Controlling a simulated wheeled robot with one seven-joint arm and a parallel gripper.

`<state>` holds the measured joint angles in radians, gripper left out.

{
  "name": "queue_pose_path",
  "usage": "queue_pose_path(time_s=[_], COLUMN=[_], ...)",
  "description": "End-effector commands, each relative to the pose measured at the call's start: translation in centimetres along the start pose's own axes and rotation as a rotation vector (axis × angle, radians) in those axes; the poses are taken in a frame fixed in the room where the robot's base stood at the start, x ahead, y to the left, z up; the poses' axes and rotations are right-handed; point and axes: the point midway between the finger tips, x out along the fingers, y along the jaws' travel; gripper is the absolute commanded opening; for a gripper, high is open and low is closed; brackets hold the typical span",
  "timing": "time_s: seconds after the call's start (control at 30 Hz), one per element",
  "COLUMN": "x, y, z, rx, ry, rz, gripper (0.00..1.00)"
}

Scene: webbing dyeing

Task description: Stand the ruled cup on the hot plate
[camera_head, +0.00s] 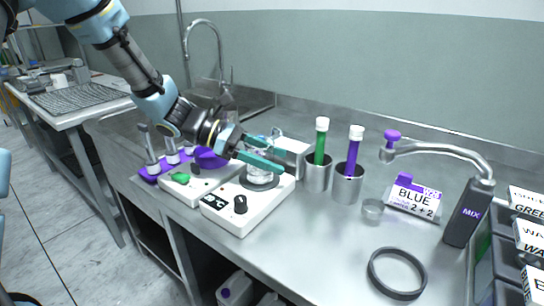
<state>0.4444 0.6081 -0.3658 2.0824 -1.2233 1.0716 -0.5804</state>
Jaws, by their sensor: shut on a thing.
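The ruled cup (260,178) is a clear glass vessel, partly hidden by my fingers. My gripper (276,158) has two teal fingers and is shut on the cup near its rim. The cup is upright over the dark round plate of the front white hot plate (233,222), which has a black knob. Its base appears at or very close to the plate surface; I cannot tell whether it touches. A second white unit (183,189) with a green knob sits just to the left.
A small clear cup (372,209), a BLUE 2+2 sign (413,198), a black ring (397,275) and a MIX tap (467,213) are farther right.

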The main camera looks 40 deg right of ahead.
Motion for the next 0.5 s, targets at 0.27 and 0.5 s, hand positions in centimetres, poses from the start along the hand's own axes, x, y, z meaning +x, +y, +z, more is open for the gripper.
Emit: queue_pose_path(time_s=[0.27,0.5], x=[0.04,0.01], y=[0.01,0.01], z=[-0.16,-0.10], rx=[0.001,0.001], ry=[0.000,0.000], rz=[0.000,0.000], gripper=[0.77,1.00])
